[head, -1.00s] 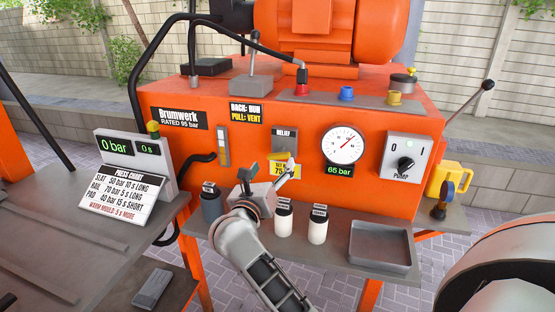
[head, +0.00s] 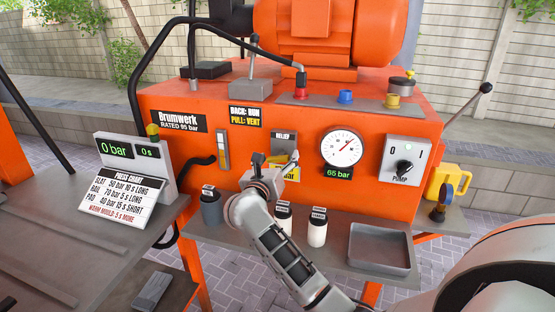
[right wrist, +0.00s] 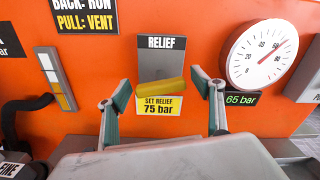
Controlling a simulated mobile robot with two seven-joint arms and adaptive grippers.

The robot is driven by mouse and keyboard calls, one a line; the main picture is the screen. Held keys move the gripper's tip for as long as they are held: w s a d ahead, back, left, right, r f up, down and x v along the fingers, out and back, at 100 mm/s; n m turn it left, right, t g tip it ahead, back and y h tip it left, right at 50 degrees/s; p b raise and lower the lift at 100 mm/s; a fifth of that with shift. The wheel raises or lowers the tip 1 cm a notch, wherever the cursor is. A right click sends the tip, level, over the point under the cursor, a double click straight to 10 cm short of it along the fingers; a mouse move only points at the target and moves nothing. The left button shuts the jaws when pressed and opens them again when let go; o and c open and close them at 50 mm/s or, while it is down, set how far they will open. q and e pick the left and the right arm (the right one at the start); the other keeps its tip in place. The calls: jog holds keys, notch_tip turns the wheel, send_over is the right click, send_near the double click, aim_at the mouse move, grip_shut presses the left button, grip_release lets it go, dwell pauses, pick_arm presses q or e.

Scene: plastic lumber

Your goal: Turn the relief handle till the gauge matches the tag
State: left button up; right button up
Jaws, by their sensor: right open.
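The relief handle is a yellow bar (right wrist: 160,86), lying nearly level on a grey plate under the RELIEF label in the right wrist view. Just below it is the yellow tag (right wrist: 158,106), reading "SET RELIEF 75 bar"; the tag is partly hidden in the head view (head: 292,173). My left gripper is out of view.
White-labelled containers (head: 317,228) stand on the shelf below my right arm, beside an empty grey tray (head: 380,248). The pump switch box (head: 405,162) is right of the gauge. A black hose (right wrist: 30,103) is at the left.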

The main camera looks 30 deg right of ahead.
jog(key=c, duration=1.1)
jog(key=m+b, duration=0.1)
jog(key=b, duration=0.1)
jog(key=f+m+b, duration=0.1)
jog(key=m+b, duration=0.1)
jog(key=shift+m+b, duration=0.5)
jog(key=m+b, duration=0.2)
jog(key=shift+m+b, duration=0.3)
jog(key=shift+b, duration=0.05)
jog(key=shift+f+m+b, duration=0.1)
jog(key=shift+m+b, duration=0.7)
jog(key=shift+m, duration=0.1)
jog(key=shift+m+b, duration=0.8)
jog(key=shift+m, duration=0.1)
jog(key=shift+m+b, duration=0.4)
jog(key=shift+m, duration=0.1)
jog(key=shift+s+m+b, duration=0.1)
jog(key=shift+m+b, duration=0.8)
jog(key=shift+m, duration=0.6)
jog(key=shift+d+r+m+b, duration=0.1)
jog(key=shift+r+m+b, duration=0.15)
jog(key=shift+m+b, duration=0.4)
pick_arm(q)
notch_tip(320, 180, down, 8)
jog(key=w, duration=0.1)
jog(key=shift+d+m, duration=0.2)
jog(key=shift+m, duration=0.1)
pick_arm(e)
jog(key=shift+r+m, duration=0.15)
jog(key=shift+m, duration=0.1)
